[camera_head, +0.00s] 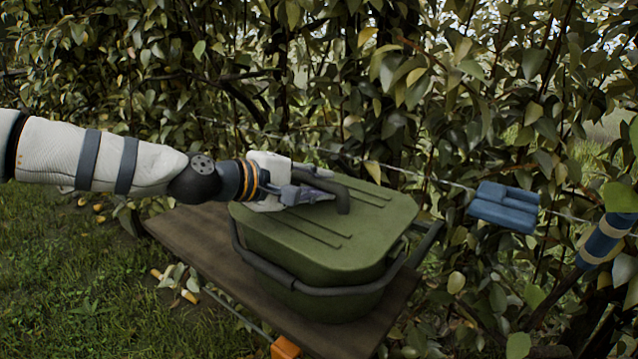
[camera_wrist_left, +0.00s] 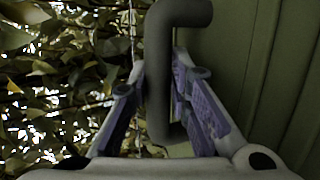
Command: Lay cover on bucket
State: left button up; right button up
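The green cover (camera_head: 360,235) lies over the green bucket (camera_head: 325,302). The cover is flat with raised ribs and a grey bent handle (camera_head: 343,200) on top. I cannot tell whether its rim is fully seated all round. My left gripper (camera_head: 318,187) is at the cover's handle. In the left wrist view, the handle (camera_wrist_left: 158,75) runs between the two purple-padded fingers (camera_wrist_left: 160,75), which close in on it from both sides. The bucket's dark carrying bar (camera_head: 290,280) hangs around its front. My right gripper is not in view.
The bucket stands on a brown wooden board (camera_head: 195,240) with bare room at its left. A leafy hedge (camera_head: 440,100) with a wire is close behind. Blue objects (camera_head: 505,207) are by the wire at the right. Grass (camera_head: 80,290) lies at the left.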

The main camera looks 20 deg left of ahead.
pick_arm(q)
jog(key=shift+o, duration=1.3)
jog(key=shift+s+r, duration=0.1)
jog(key=shift+r, duration=0.2)
jog(key=p+v, duration=0.2)
jog(key=v, duration=0.4)
jog(key=p+v, duration=0.1)
jog(key=v, duration=0.5)
jog(key=shift+r+p, duration=0.2)
jog(key=shift+p, duration=0.15)
jog(key=shift+f, duration=0.35)
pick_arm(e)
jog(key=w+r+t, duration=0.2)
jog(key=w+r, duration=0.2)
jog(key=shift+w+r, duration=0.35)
